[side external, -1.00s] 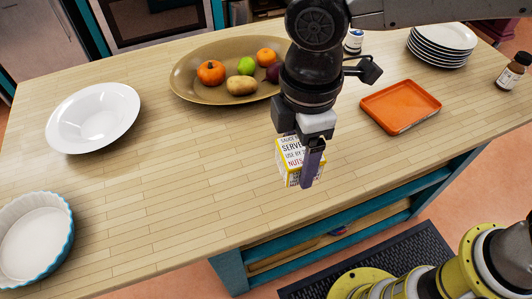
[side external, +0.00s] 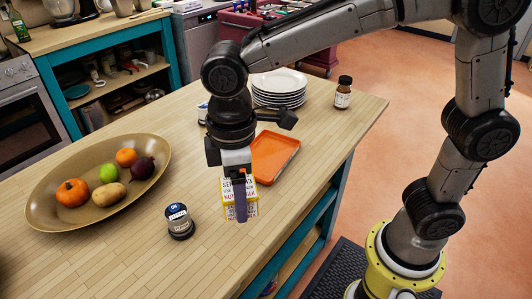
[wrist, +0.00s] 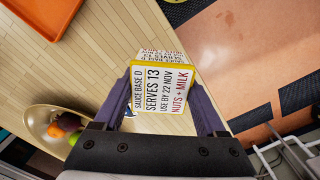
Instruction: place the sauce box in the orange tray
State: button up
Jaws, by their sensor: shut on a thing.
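The sauce box (side external: 247,207) is a small white and yellow carton with printed text. My gripper (side external: 239,205) is shut on it, one finger in front of the box in the side view. In the wrist view, the box (wrist: 160,90) sits between both fingers of my gripper (wrist: 165,112), its printed face toward the camera. The orange tray (side external: 276,155) lies on the counter behind and to the right of the box in the side view; no object shows in its visible part. Part of the tray (wrist: 45,12) shows at the wrist view's top left.
A bronze fruit bowl (side external: 45,222) stands at the left of the wooden counter (side external: 130,270). A dark jar (side external: 179,222) stands left of the box. Stacked white plates (side external: 280,88) and a brown bottle (side external: 343,93) stand beyond the tray. The counter edge lies close right of the box.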

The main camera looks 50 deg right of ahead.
jog(key=s+d+r+m, duration=0.15)
jog(key=d+m, duration=0.85)
jog(key=d, duration=1.3)
send_over(266, 157)
jog(key=f, duration=0.9)
jog(key=shift+s+f, duration=0.15)
jog(key=shift+s, duration=0.15)
jog(key=shift+w+f, duration=0.15)
jog(key=shift+f, duration=0.75)
jog(key=shift+w+f, duration=0.15)
jog(key=shift+f, duration=0.75)
jog(key=shift+f, duration=0.1)
jog(key=o, duration=1.5)
jog(key=shift+f, duration=0.1)
